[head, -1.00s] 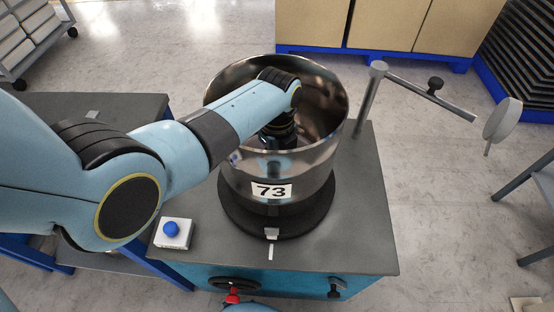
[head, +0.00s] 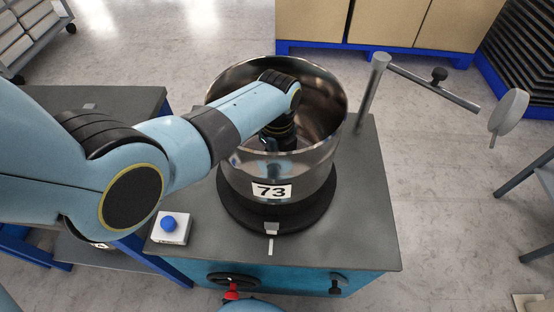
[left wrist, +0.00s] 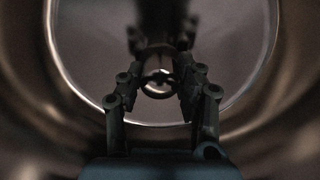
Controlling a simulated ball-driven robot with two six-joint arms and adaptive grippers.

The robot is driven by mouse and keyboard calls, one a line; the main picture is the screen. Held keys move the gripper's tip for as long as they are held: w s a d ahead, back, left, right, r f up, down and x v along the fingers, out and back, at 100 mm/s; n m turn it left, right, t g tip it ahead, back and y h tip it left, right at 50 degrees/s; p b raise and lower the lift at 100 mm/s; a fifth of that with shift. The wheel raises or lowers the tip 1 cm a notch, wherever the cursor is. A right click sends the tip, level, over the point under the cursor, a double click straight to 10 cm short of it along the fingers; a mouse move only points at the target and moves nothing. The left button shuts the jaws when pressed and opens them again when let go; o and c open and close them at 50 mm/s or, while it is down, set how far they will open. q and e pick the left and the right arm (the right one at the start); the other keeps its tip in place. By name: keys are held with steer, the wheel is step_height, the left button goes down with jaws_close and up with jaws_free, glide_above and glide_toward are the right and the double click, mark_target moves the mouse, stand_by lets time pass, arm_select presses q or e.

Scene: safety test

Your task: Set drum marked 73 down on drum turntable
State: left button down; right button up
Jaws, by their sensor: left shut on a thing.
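The drum marked 73 (head: 240,178) is an open-topped shiny metal drum with a white number label facing front. It stands upright over the black round drum turntable (head: 285,219); I cannot tell whether its base touches. My left arm reaches over the rim into the drum. My left gripper (left wrist: 160,88) is inside, its dark fingers shut on a small round fitting at the drum's middle. The drum's inner floor (left wrist: 85,55) shows around the fingers in the left wrist view. The fingertips are hidden in the head view. My right gripper is not in view.
The turntable sits on a grey-topped blue cabinet (head: 365,235). A white box with a blue button (head: 169,224) is at its left front. A post with a jointed arm and round disc (head: 508,112) stands at the right back. Cardboard boxes (head: 385,22) stand behind.

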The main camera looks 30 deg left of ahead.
arm_select(q)
steer(key=shift+w+r, duration=0.1)
steer(key=c, duration=0.8)
jaws_free()
step_height(320, 180, up, 19)
steer(key=p, duration=0.9)
stand_by(0.4)
